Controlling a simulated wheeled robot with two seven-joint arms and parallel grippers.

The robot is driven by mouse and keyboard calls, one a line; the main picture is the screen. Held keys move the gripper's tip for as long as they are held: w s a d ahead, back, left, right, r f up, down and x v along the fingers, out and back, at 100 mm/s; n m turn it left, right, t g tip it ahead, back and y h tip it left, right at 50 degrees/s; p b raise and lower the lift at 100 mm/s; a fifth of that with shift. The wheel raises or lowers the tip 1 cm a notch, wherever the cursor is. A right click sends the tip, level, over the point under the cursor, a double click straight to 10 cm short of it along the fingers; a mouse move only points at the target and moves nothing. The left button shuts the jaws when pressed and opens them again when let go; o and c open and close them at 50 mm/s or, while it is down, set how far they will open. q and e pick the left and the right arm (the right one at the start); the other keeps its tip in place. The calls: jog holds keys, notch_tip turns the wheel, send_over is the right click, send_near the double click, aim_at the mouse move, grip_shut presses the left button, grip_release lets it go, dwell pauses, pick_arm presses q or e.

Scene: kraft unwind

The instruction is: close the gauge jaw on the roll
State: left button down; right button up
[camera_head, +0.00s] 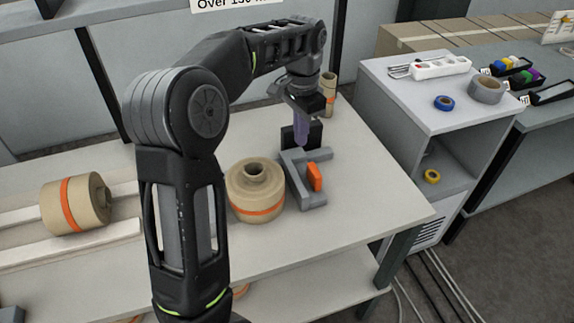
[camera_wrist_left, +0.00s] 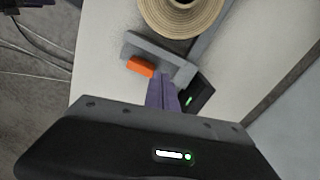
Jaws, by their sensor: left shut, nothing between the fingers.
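The gauge (camera_head: 299,178) is a grey C-shaped frame with an orange block (camera_head: 314,177) on its side, lying on the table just right of the roll. The roll (camera_head: 255,189) is tan with an orange band and a hollow core, standing on its end. The gauge and roll also show in the wrist view, the gauge (camera_wrist_left: 160,50) beside the roll (camera_wrist_left: 180,14). My left gripper (camera_head: 302,143) points down at the far end of the gauge, its purple fingers (camera_wrist_left: 162,92) together and empty. Whether they touch the gauge cannot be told. My right gripper is not in view.
A second tan roll (camera_head: 75,204) lies on its side on white rails at the left. A small tan roll (camera_head: 328,94) stands at the back. A black block (camera_head: 314,134) is behind the gauge. The table's right edge is near; a grey cabinet (camera_head: 440,95) stands beyond.

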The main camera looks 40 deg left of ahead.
aim_at(279, 168)
pick_arm(q)
jog(key=s+f, duration=0.1)
jog(key=f, duration=0.2)
jog(key=s+a+f+p, duration=0.1)
jog(key=f, duration=0.1)
jog(key=s+f+p, duration=0.1)
jog(key=f, duration=0.2)
jog(key=shift+s+a+f, duration=0.2)
jog(key=shift+s+f, duration=0.05)
jog(key=shift+f, duration=0.05)
jog(key=shift+s+f, duration=0.1)
jog(key=shift+a, duration=0.1)
jog(key=shift+s+a, duration=0.3)
jog(key=shift+s, duration=0.5)
jog(key=shift+s+a, duration=0.1)
jog(key=shift+s, duration=0.2)
jog(key=shift+w, duration=0.15)
